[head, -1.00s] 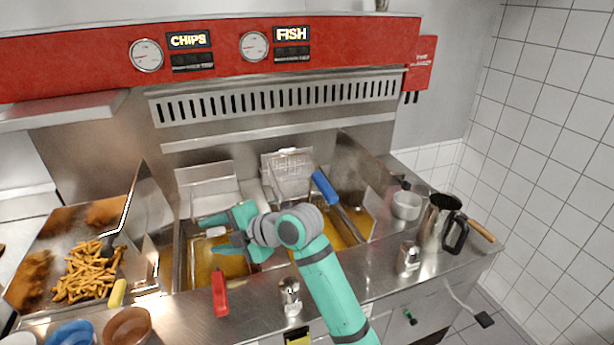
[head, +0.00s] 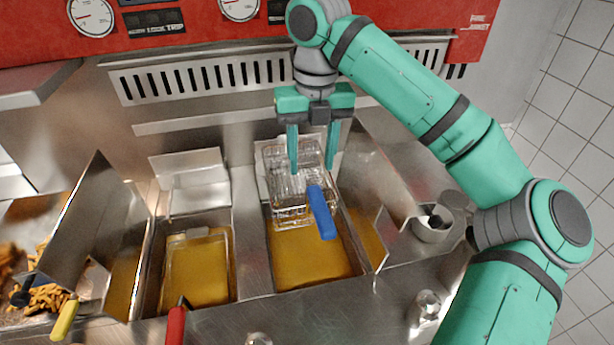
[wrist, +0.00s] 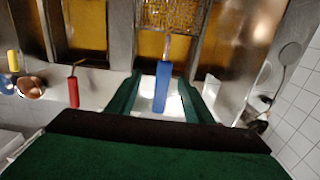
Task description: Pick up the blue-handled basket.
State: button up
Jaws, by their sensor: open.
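The blue-handled basket (head: 290,207) is a wire basket in the right fryer vat, over yellow oil. Its blue handle (head: 321,212) slopes toward the front. My gripper (head: 312,168) points down with its fingers apart and empty, in line with the back part of the basket in the head view. In the wrist view, the blue handle (wrist: 162,86) shows between the two open fingers (wrist: 159,88), with a gap on both sides. The wire mesh (wrist: 175,15) lies beyond it. I cannot tell how high my fingers are above the handle.
A red handle (head: 176,325) lies at the front of the left vat (head: 200,268). A yellow handle (head: 64,320) is by the chips at left. A shaker (head: 428,304) is on the front counter.

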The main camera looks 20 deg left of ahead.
aim_at(315, 189)
jog(key=shift+w+d+r, duration=0.25)
jog(key=shift+w+d, duration=0.05)
jog(key=shift+w+d+f, duration=0.1)
jog(key=shift+f, duration=0.05)
notch_tip(315, 189, down, 10)
jog(key=shift+f, duration=0.15)
jog(key=shift+c, duration=0.6)
grip_shut()
